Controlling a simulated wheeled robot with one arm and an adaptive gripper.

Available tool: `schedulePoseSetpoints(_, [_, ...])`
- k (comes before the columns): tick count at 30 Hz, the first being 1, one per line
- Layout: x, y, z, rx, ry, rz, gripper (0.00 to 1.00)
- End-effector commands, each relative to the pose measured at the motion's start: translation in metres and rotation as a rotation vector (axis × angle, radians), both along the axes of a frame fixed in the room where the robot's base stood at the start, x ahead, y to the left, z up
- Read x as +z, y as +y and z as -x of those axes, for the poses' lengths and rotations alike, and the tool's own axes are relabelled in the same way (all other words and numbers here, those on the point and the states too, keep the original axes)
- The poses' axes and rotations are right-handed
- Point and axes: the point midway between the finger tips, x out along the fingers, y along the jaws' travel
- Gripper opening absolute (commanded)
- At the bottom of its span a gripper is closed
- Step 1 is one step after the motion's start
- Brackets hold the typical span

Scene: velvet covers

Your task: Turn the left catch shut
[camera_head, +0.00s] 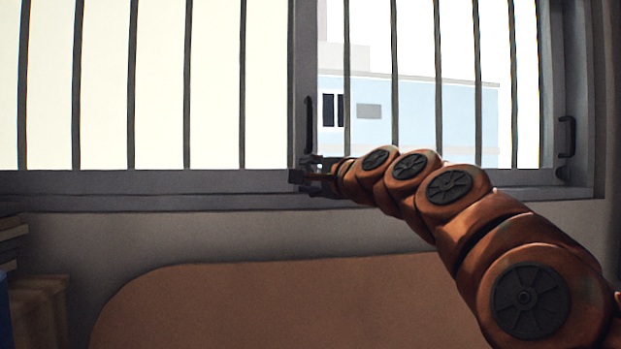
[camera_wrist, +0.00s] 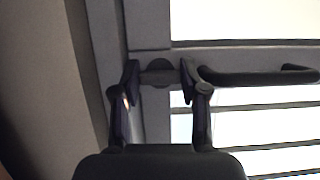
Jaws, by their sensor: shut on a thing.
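My gripper (camera_head: 309,175) is at the lower end of the window's central upright, by the bottom rail. In the wrist view my gripper (camera_wrist: 159,80) has its two dark fingers on either side of the left catch (camera_wrist: 159,73), a small grey piece with a dark rounded base on the frame. The fingers are shut on it. In the head view the catch is mostly hidden by my gripper, and its exact angle is hard to tell. A black pull handle (camera_head: 308,125) stands upright just above; it also shows beside one finger in the wrist view (camera_wrist: 255,77).
Upright grey bars (camera_head: 186,85) cross the window panes. A second black handle (camera_head: 568,136) is on the right frame, with a small dark piece (camera_head: 563,173) below it. A brown rounded panel (camera_head: 250,305) stands below the window. Boxes (camera_head: 38,305) are at lower left.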

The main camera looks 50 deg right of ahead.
Motion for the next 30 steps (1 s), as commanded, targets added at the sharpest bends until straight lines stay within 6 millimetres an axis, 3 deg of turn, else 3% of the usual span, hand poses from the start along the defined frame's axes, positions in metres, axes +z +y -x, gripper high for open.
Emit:
schedulePoseSetpoints(17, [-0.0011, 0.0001, -0.0004, 0.001, 0.019, 0.022, 0.09])
schedulePoseSetpoints(18, [-0.0011, 0.0001, -0.0004, 0.001, 0.019, 0.022, 0.48])
schedulePoseSetpoints(24, [-0.0007, 0.0, -0.0002, 0.001, 0.018, 0.021, 0.68])
schedulePoseSetpoints(30, [0.0002, -0.0001, 0.0002, 0.0, 0.016, 0.022, 0.69])
